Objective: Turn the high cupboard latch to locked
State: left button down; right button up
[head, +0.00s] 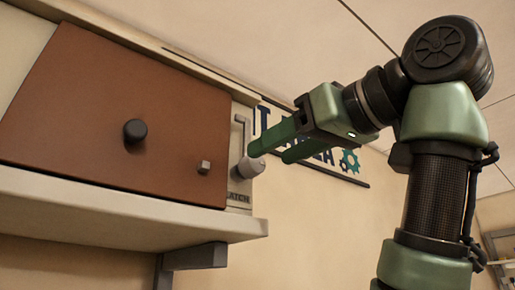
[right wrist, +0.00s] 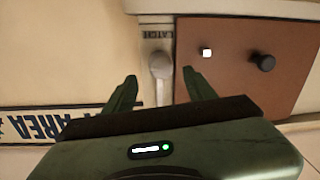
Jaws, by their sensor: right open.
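The high cupboard (head: 75,105) has a brown door with a round black knob (head: 135,131). The latch, a pale grey handle (head: 250,167) on a light plate marked LATCH, sits at the door's right edge. In the right wrist view the latch handle (right wrist: 160,66) shows between my fingertips, with the wording upside down. My right gripper (head: 272,152) is open, its fingers pointing left at the latch. In the right wrist view my right gripper (right wrist: 159,76) has one finger on each side of the handle; I cannot tell whether they touch it. My left gripper is not in view.
A small metal cube (head: 204,167) sticks out of the door near the latch. A pale shelf (head: 120,222) with a dark bracket (head: 195,257) runs below the cupboard.

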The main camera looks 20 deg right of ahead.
aim_at(258, 161)
jog(key=p+x, duration=0.1)
jog(key=x, duration=0.4)
jog(key=shift+a+f+p, duration=0.15)
jog(key=shift+p, duration=0.15)
jog(key=shift+w, duration=0.3)
jog(key=shift+s, duration=0.1)
jog(key=shift+c, duration=0.2)
grip_shut()
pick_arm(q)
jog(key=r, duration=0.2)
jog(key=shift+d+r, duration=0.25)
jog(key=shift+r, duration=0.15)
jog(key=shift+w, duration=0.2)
